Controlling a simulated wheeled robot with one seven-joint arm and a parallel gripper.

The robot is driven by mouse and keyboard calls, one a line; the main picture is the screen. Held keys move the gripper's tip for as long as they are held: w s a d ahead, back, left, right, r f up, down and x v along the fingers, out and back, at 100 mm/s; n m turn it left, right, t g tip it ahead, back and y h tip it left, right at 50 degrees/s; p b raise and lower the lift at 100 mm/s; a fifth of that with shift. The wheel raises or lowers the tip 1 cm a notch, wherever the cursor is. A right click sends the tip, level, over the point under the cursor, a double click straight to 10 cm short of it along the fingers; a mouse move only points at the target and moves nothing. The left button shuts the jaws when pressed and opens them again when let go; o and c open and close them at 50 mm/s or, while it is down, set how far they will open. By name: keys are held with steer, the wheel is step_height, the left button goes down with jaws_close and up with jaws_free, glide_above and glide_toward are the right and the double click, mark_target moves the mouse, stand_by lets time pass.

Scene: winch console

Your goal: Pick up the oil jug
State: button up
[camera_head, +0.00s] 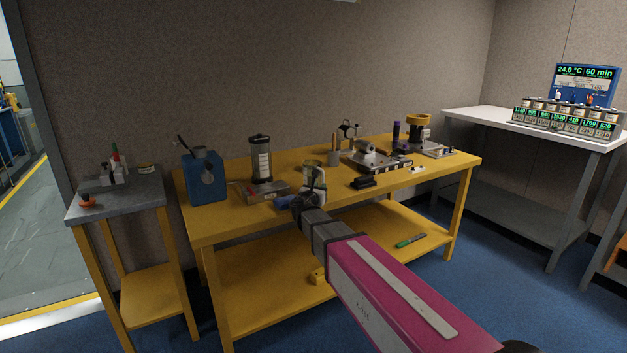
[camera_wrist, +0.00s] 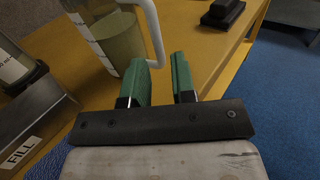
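The oil jug is a clear jug with a white handle and olive-coloured contents. In the wrist view the jug (camera_wrist: 120,40) is at the top, with its handle (camera_wrist: 154,32) on its right side. In the head view the jug (camera_head: 312,172) stands on the yellow bench, partly hidden behind my gripper (camera_head: 306,198). My gripper (camera_wrist: 163,70) is open, with green finger pads. The lower end of the handle shows between the two fingertips in the wrist view; I cannot tell whether either finger touches it.
A block marked FILL (camera_wrist: 35,125) with a labelled cylinder (camera_head: 260,158) is left of the jug. A blue box (camera_head: 203,178) stands farther left. A black block (camera_head: 363,182) lies to the right near the front edge of the yellow bench (camera_head: 235,222).

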steer(key=x, duration=0.6)
steer(key=shift+a+f, duration=0.15)
jaws_close()
